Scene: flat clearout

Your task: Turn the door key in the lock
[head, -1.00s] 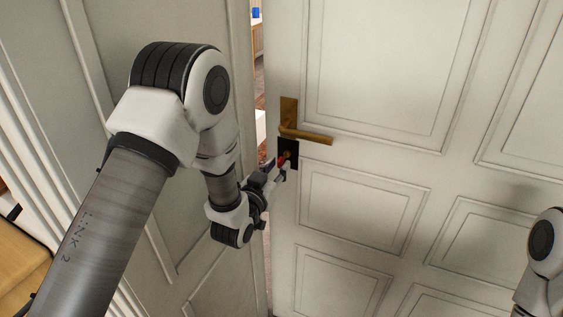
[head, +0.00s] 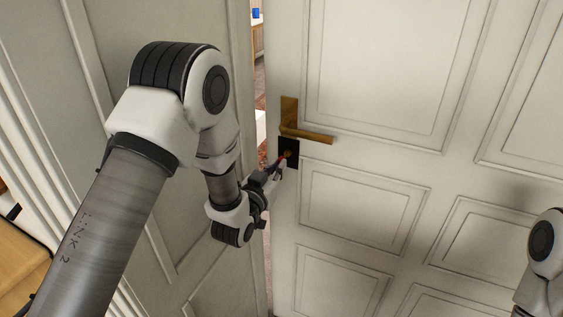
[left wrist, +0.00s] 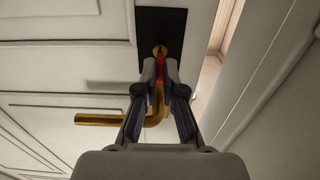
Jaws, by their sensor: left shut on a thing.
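The white panelled door (head: 390,60) stands slightly ajar, with a gap along its left edge. It carries a brass lever handle (head: 308,135) and, just below, a black lock plate (head: 291,147) with a brass keyhole. The plate also shows at the top of the left wrist view (left wrist: 160,24). My left gripper (head: 278,168) is at the lock, shut on the key (left wrist: 160,67), whose red part shows between the fingertips, in line with the brass keyhole. The fingers hide most of the key. I cannot tell how deep it sits. My right gripper is out of view.
A second pale panelled surface (head: 205,260) stands left of the gap. Through the gap a room shows, with a blue object (head: 256,13) on wooden furniture. A wooden surface (head: 25,265) is at the lower left. The door's right side is clear.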

